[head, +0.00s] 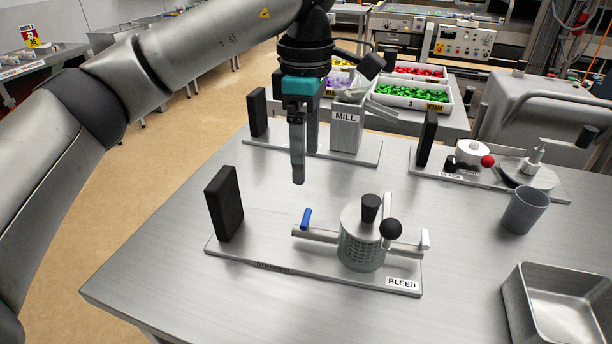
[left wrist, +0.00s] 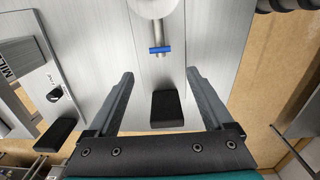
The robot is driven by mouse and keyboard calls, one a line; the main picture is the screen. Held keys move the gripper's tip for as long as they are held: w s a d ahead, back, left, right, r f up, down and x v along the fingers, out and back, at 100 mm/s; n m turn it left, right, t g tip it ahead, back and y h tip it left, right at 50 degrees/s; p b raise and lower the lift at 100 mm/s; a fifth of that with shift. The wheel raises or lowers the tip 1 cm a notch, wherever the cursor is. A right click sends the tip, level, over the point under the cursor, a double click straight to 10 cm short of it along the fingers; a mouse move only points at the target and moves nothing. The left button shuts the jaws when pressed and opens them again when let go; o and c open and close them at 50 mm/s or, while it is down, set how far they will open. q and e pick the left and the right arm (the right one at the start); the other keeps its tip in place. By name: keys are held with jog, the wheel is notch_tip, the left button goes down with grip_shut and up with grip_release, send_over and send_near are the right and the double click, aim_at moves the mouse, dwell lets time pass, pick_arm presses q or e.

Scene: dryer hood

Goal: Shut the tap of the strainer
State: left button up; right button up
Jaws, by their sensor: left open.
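The strainer (head: 360,243) is a grey perforated cylinder on a metal plate, with a black knob on top and a black ball in front. A blue tap handle (head: 306,218) stands up, slightly tilted, on its left pipe. In the left wrist view the blue handle (left wrist: 160,49) lies across the pipe. A pale lever (head: 424,238) is on the right pipe, near the BLEED label. My left gripper (head: 303,166) is open and empty, pointing down above and behind the blue handle, apart from it. In the wrist view its fingers (left wrist: 158,76) are spread wide. My right gripper is not in view.
A black upright block (head: 224,203) stands at the plate's left end. The MILL unit (head: 347,128) is behind my gripper. A grey cup (head: 525,210) and a metal tray (head: 560,272) are at the right. Bare table lies between the strainer and the mill.

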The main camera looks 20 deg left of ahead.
pick_arm(q)
notch_tip(320, 180, up, 3)
jog(key=shift+f, duration=0.1)
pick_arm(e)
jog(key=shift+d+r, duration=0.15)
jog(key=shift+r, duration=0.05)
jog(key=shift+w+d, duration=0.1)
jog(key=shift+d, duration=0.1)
